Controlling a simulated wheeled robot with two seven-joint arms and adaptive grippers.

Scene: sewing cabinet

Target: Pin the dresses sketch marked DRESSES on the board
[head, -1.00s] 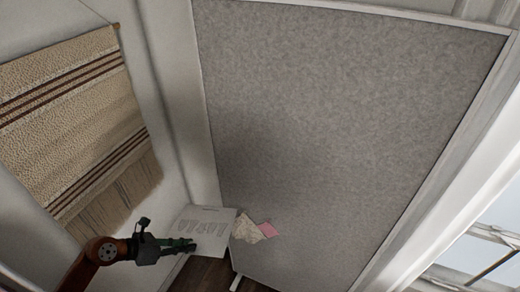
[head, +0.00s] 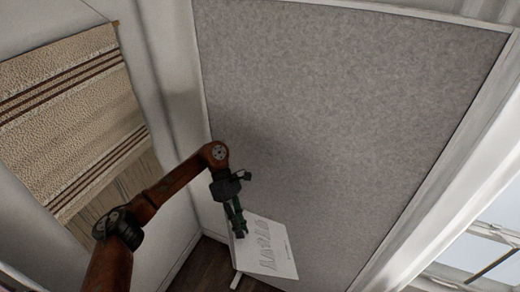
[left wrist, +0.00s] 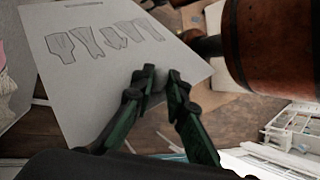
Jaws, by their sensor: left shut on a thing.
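The dresses sketch (head: 265,250) is a white sheet with a row of grey garment drawings, held tilted in front of the board's lower left part. In the left wrist view the sketch (left wrist: 95,60) fills the upper left, and its small heading is too tiny to read. My left gripper (head: 240,233) is shut on the sheet's edge; its green fingers (left wrist: 160,80) meet at a corner of the paper. The board (head: 340,120) is a large grey felt panel in a white frame, with a bare visible face. I cannot tell whether the sheet touches it. My right gripper is not in view.
A striped woven hanging (head: 70,110) is on the left wall. A window (head: 485,262) is at the lower right. Pink and patterned pieces (left wrist: 8,85) show at the left edge of the left wrist view. Dark wooden floor (head: 205,265) lies below the board.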

